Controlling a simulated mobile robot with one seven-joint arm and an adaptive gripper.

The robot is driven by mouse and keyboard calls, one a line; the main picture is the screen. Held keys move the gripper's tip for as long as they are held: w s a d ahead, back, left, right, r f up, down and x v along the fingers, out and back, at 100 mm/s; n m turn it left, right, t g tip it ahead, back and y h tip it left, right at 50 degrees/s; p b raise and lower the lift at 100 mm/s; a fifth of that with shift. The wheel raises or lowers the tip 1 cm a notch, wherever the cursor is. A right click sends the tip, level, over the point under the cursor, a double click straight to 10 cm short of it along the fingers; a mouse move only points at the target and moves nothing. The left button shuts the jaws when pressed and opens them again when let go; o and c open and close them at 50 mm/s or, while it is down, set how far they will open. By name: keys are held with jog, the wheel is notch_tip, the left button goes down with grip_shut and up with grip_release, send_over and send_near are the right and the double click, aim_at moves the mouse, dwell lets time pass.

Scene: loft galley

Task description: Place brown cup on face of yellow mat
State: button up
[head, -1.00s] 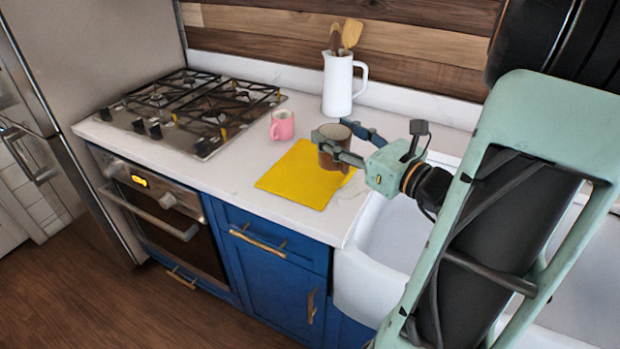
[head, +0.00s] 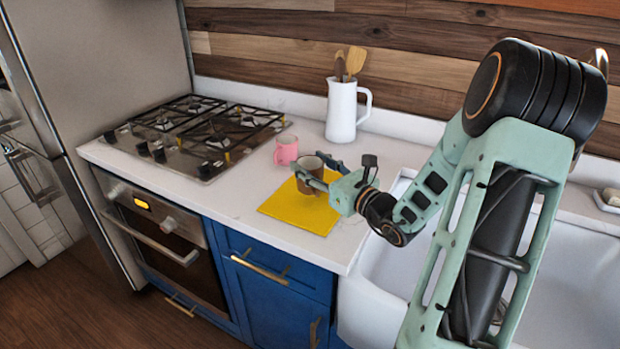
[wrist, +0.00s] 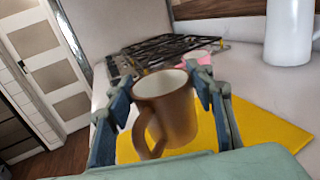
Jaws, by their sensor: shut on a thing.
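The brown cup (head: 308,174) is upright between the fingers of my gripper (head: 326,176), which is shut on it. The cup is over the far part of the yellow mat (head: 300,213), which lies flat on the white counter. In the wrist view the brown cup (wrist: 172,112) shows its pale inside and its handle towards the camera, with the yellow mat (wrist: 268,137) behind and below it. My gripper's fingers (wrist: 165,105) stand on both sides of the cup. I cannot tell whether the cup's base touches the mat.
A pink mug (head: 286,151) stands just behind the mat. A white pitcher (head: 342,112) with wooden utensils stands farther back. The gas stove (head: 200,135) is at the left, and the white sink (head: 390,270) is at the right. Bare counter (head: 225,188) lies left of the mat.

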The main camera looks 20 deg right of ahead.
jog(key=shift+w+a+f, duration=0.1)
jog(key=shift+w+f, duration=0.3)
jog(key=shift+f, duration=1.55)
jog(key=shift+f+b, duration=0.1)
jog(key=shift+b, duration=0.25)
jog(key=o, duration=1.3)
jog(key=v, duration=1.2)
jog(key=shift+s, duration=0.1)
